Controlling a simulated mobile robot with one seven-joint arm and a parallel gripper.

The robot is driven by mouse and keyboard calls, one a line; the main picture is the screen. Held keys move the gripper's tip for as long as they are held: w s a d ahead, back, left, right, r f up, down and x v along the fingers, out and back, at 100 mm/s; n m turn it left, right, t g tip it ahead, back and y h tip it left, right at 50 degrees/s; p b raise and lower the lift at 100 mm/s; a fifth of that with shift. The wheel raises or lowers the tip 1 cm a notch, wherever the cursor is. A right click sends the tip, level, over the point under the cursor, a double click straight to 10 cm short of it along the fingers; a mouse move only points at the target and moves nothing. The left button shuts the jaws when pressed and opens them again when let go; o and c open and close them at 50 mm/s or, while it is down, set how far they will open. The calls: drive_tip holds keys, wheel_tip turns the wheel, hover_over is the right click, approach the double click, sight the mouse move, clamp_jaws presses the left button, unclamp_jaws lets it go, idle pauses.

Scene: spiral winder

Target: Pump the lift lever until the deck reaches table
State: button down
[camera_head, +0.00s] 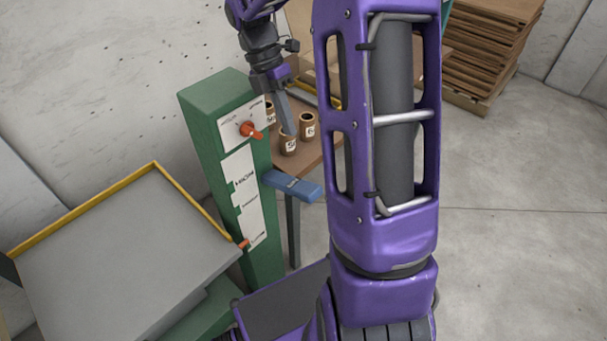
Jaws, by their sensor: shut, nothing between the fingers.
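The green lift column (215,130) stands left of centre with white label strips on its face. A blue lever (295,186) sticks out from its right side, roughly level. The grey deck (120,260) with a yellow rim lies at the lower left, below the table top (325,160). An orange pointer (244,243) sits low on the column's scale. My gripper (289,130) is shut and points down above the lever, in front of small brown containers on the table. I cannot tell whether its tips touch one. My arm hides part of the table.
An orange-red knob (250,130) is on the column's upper face. Several numbered brown containers (307,126) stand on the table close to my gripper. A stack of brown boards (490,50) is at the back right. The floor at right is clear.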

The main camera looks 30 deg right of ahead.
sight(309, 187)
drive_tip(key=b+x, duration=0.2)
drive_tip(key=x, duration=1.2)
drive_tip(key=shift+a, duration=0.1)
